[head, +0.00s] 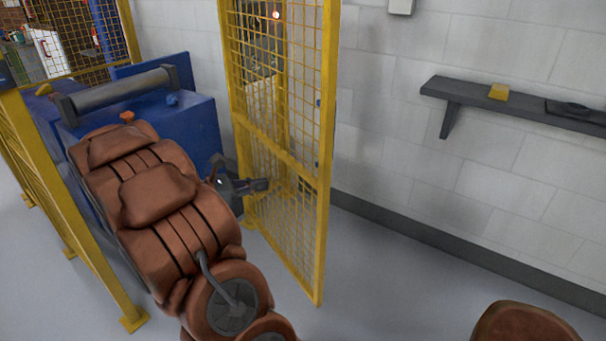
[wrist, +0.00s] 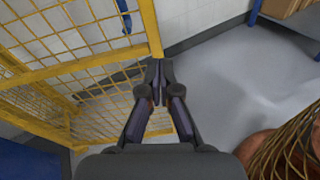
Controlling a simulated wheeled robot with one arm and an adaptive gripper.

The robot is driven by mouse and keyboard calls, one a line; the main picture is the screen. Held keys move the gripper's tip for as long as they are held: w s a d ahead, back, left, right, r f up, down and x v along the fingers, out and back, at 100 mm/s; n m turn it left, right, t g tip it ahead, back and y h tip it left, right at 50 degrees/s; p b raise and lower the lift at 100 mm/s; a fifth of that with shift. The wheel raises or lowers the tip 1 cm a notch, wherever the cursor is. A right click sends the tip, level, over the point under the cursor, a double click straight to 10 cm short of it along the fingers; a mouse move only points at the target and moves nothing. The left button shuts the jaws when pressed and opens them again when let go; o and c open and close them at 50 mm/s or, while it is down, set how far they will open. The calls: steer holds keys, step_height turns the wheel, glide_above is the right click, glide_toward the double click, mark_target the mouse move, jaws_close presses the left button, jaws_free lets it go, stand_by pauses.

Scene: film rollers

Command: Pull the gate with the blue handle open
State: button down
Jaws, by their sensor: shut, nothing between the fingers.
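The yellow mesh gate (head: 322,215) stands in the middle of the head view, at an angle to the yellow fence on the left, with a wide gap between them. Small blue parts, apparently its handle (head: 318,103), show at its right edge. The blue handle also shows in the wrist view (wrist: 126,18), to the upper left of my fingertips. My gripper (head: 262,185) is shut and empty, beside the gate's mesh. In the wrist view, my fingertips (wrist: 159,75) are close to the gate's yellow edge post (wrist: 150,30); I cannot tell whether they touch it.
A yellow fence (head: 70,215) and a blue machine with a grey roller (head: 120,92) stand at the left. A grey block wall (head: 400,150) with a dark shelf (head: 520,105) is at the right.

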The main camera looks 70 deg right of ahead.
steer(key=w+d+f+n+h+b, duration=0.1)
steer(key=w+d+f+n+h, duration=0.15)
steer(key=d, duration=0.25)
steer(key=b, duration=0.1)
glide_toward(311, 161)
steer(key=x, duration=0.7)
steer(key=shift+d+f, duration=0.1)
steer(key=shift+d, duration=0.1)
